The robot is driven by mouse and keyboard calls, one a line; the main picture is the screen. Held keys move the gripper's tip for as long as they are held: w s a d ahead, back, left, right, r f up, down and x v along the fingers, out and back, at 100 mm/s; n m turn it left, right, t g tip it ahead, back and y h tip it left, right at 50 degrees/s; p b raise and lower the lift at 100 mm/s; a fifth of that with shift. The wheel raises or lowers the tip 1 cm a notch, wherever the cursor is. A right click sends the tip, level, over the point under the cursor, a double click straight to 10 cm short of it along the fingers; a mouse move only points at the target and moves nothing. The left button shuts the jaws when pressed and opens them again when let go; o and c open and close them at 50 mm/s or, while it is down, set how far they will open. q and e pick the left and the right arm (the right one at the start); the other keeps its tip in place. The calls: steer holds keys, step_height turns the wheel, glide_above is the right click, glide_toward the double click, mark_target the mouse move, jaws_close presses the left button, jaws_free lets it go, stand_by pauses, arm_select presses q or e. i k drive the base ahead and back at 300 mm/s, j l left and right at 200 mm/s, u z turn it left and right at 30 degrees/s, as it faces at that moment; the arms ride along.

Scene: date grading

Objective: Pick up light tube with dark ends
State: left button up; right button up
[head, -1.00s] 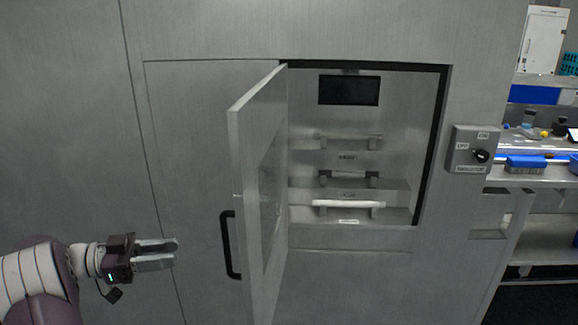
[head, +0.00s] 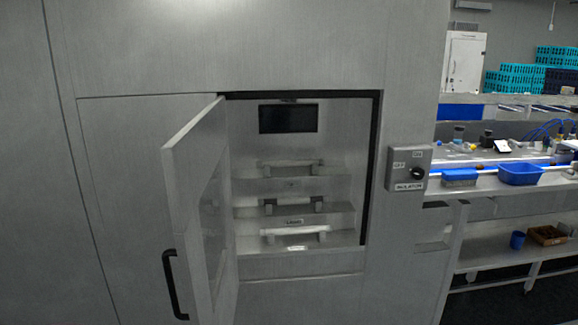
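The open cabinet (head: 368,170) has three stepped shelves, each with a horizontal bar-like piece. The top step has a dull grey piece (head: 288,167). The bottom step has a pale piece (head: 295,238) with lighter ends. Neither of my grippers is in view.
The cabinet door (head: 190,195) stands open toward me, with a black handle (head: 174,285). An isolator switch (head: 409,168) is on the wall right of the opening. A bench with blue trays (head: 520,174) and a lower shelf (head: 510,245) stand at the right.

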mark_target(299, 200)
steer(key=i+j, duration=0.15)
steer(key=j, duration=0.2)
steer(key=i+j+z, duration=0.1)
steer(key=j, duration=0.25)
steer(key=i+j+z, duration=0.1)
steer(key=j, duration=0.25)
steer(key=i+j, duration=0.25)
steer(key=j+z, duration=0.25)
steer(key=k+j+z, duration=0.1)
steer(key=j+z, duration=0.2)
steer(key=j, duration=0.15)
